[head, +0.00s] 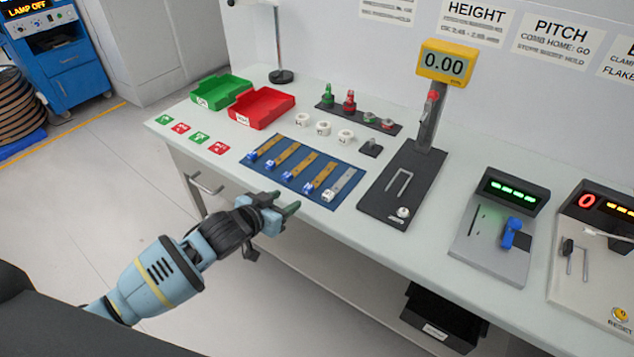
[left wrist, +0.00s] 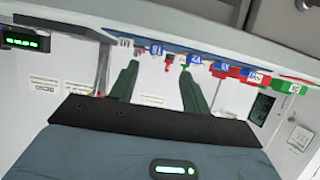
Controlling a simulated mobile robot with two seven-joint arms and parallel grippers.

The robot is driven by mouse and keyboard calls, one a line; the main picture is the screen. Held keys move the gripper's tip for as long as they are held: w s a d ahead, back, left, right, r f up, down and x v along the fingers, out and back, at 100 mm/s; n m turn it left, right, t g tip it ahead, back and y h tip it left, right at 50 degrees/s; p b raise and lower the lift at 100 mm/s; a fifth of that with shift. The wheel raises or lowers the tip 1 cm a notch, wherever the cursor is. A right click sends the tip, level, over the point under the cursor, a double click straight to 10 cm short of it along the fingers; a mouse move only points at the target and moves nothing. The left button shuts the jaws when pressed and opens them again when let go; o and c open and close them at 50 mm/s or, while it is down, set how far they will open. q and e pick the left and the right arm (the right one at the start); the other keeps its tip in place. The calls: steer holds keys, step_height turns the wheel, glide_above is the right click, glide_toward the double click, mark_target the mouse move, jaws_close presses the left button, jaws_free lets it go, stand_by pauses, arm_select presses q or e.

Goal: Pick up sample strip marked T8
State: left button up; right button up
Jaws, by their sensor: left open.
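Several sample strips lie side by side on a blue mat (head: 256,172) on the bench, four brass-coloured with blue tags and one grey strip (head: 343,183) with a pale tag at the right. Tag lettering is too small to read in the head view. In the left wrist view one blue tag (left wrist: 157,50), seen upside down between the fingertips, may read T8, but I cannot be sure. It seems to belong to the brass strip (head: 320,175) next to the grey one. My left gripper (head: 285,203) is open and empty, just off the mat's front edge, apart from the strips. My right gripper is out of view.
Green tray (head: 222,91) and red tray (head: 262,107) stand behind the mat. White rings (head: 323,128) and a dark rack (head: 360,117) lie beyond it. A height gauge (head: 400,190) stands right of the mat. The bench's front edge is close to my left gripper.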

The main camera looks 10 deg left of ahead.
mark_target(306, 189)
arm_select(q)
steer(key=shift+d+b+x, duration=0.15)
steer(key=shift+b+x, duration=0.05)
steer(key=shift+x, duration=1.75)
steer(key=shift+d+b+x, duration=0.15)
steer(key=shift+x, duration=1.8)
steer(key=shift+r, duration=0.25)
jaws_close()
steer(key=shift+r, duration=0.1)
steer(key=shift+r, duration=0.55)
step_height(306, 189, up, 2)
steer(key=shift+r, duration=0.1)
steer(key=s+a, duration=0.2)
steer(key=s, duration=0.5)
steer(key=s+a+r, duration=0.1)
steer(key=s+a, duration=0.1)
steer(key=s, duration=0.6)
steer(key=shift+s+a+r+p, duration=0.25)
steer(key=shift+a+p, duration=0.05)
steer(key=shift+p, duration=0.15)
